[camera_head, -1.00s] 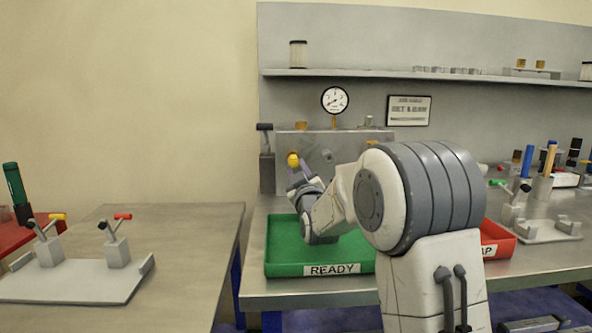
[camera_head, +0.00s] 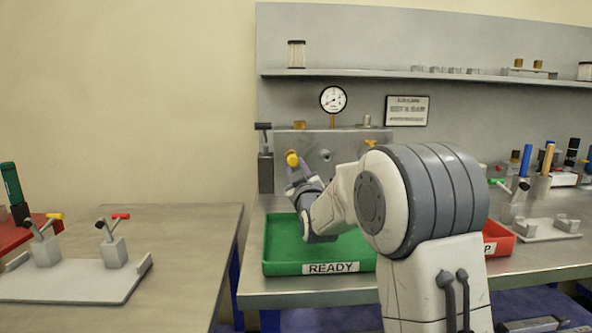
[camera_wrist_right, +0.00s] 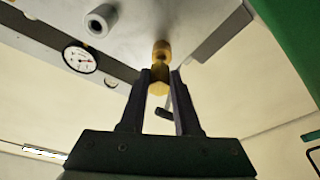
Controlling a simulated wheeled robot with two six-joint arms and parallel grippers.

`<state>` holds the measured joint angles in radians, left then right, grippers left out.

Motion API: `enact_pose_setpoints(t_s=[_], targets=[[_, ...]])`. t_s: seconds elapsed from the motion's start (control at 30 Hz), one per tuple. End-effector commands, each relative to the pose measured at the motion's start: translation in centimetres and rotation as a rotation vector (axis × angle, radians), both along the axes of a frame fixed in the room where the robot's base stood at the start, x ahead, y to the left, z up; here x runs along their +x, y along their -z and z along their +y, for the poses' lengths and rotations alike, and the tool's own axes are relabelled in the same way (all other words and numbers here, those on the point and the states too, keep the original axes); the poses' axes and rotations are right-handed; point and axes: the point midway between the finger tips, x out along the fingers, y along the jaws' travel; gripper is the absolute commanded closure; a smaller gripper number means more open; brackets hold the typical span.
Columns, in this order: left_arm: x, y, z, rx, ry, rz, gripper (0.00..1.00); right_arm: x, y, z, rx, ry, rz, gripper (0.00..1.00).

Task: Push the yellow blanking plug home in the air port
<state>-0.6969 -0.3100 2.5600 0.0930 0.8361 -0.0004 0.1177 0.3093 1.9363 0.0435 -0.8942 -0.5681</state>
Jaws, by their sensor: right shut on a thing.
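The yellow blanking plug (camera_head: 292,159) shows at the front of the grey panel, at the tips of my right gripper (camera_head: 294,171). In the right wrist view, my right gripper (camera_wrist_right: 161,76) is shut on the yellow plug (camera_wrist_right: 158,88), with one finger on each side. A brass-coloured fitting (camera_wrist_right: 162,50), which looks like the air port, stands on the panel face in line with the plug. The two look close together or touching; I cannot tell how deep the plug sits. My left gripper is not in view.
A green READY tray (camera_head: 318,268) lies below my right forearm, with a red tray (camera_head: 497,240) to the right. A gauge (camera_head: 333,99) stands above the panel (camera_head: 345,150). A second grey port (camera_wrist_right: 101,20) sits beside the fitting. A clamp fixture (camera_head: 75,283) lies on the left table.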

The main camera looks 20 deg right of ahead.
Motion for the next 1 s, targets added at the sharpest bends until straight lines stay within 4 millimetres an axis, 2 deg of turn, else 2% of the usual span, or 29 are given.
enact_pose_setpoints(t_s=[0.03, 1.0], targets=[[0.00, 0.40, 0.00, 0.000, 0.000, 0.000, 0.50, 0.04, 2.34, -0.65, 0.012, 0.012, 0.044, 1.00], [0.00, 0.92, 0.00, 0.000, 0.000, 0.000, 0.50, 0.09, 2.49, -0.48, 0.015, 0.009, 0.046, 1.00]])
